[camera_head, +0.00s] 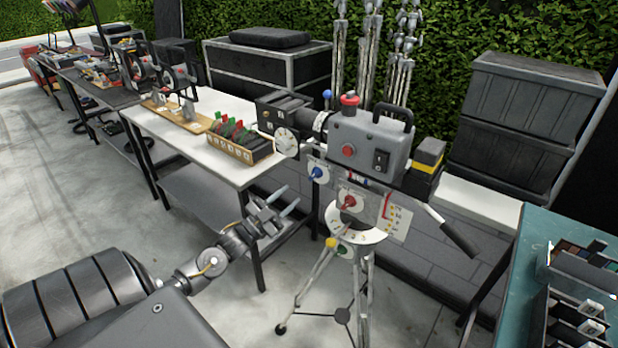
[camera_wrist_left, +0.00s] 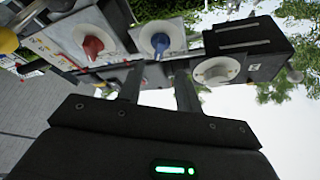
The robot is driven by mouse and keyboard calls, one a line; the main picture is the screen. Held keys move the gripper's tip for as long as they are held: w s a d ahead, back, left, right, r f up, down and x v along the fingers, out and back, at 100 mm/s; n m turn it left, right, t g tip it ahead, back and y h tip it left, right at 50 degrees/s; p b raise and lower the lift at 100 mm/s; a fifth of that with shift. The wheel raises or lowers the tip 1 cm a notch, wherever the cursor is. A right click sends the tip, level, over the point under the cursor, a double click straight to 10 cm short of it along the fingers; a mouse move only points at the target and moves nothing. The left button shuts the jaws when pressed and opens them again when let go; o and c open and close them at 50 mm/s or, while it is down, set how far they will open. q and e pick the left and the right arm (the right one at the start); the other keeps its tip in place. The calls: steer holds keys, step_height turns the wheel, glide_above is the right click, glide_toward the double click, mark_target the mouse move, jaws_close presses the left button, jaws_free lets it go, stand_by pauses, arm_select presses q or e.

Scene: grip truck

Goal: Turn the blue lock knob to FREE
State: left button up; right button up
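The blue lock knob (camera_head: 318,173) sits on a white dial plate on the left side of the tripod head, below the camera (camera_head: 366,140). It also shows in the left wrist view (camera_wrist_left: 160,43), upside down, beyond and between the fingers. My left gripper (camera_head: 279,201) is open and empty, to the lower left of the knob and apart from it. Its two fingers also show in the wrist view (camera_wrist_left: 158,92). A red knob (camera_head: 348,202) sits lower right of the blue one. The lettering at the blue knob is too small to read. My right gripper is not in view.
A white table (camera_head: 200,125) with a box of coloured clips (camera_head: 230,153) stands left of the tripod (camera_head: 320,270). A black pan handle (camera_head: 458,238) sticks out to the right. A teal cart (camera_head: 520,262) is at far right. Open floor lies at left.

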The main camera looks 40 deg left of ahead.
mark_target(311, 178)
arm_select(q)
steer(key=p+x, duration=0.2)
steer(key=x, duration=0.5)
steer(key=shift+w+r, duration=0.25)
steer(key=shift+w+d, duration=0.2)
steer(key=shift+w, duration=0.5)
steer(key=shift+r, duration=0.1)
steer(key=shift+c, duration=0.2)
steer(key=c, duration=0.6)
steer(key=shift+o, duration=0.2)
